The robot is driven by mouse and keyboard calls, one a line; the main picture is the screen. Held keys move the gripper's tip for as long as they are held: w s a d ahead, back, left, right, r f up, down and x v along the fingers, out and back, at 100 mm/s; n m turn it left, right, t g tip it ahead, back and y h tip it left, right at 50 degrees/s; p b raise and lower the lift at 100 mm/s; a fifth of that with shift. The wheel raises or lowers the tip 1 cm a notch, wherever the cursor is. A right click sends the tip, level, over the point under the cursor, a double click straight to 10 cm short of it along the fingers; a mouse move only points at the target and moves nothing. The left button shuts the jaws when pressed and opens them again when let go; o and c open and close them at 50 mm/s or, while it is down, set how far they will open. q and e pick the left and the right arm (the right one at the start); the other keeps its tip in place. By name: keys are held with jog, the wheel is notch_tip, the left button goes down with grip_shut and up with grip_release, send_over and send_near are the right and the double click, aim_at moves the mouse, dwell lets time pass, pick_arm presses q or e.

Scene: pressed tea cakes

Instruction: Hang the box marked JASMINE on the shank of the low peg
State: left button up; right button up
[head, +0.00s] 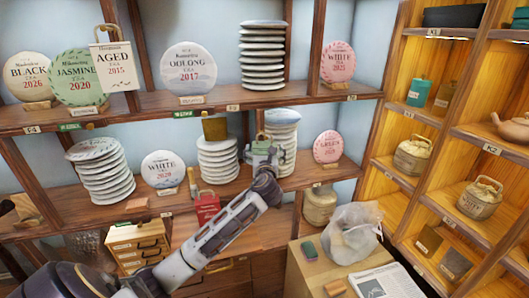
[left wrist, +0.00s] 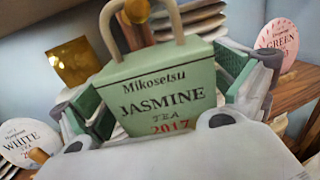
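The JASMINE box (left wrist: 165,98) is pale green with an upright handle loop and reads "Mikosetsu JASMINE TEA 2017". My left gripper (head: 264,158) has its fingers on both sides of the box and appears shut on it, in the air in front of the middle shelf. In the left wrist view the gripper (left wrist: 165,95) frames the box, which tilts slightly. A gold square plate (head: 214,128), apparently the low peg's end, is left of the gripper; it also shows left of the box in the left wrist view (left wrist: 75,62). Its shank is hidden. My right gripper is not in view.
Stacked white cakes (head: 217,160) stand below and behind the gold plate, another stack (head: 283,135) behind the gripper. A WHITE disc (head: 163,170) and a red box (head: 206,207) are left. An AGED box (head: 114,68) hangs higher. The upper shelf edge (head: 231,101) runs above.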

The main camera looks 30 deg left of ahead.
pick_arm(q)
jog(key=shift+s+d, duration=0.1)
dwell(0.3)
jog(key=v, duration=1.2)
dwell(0.6)
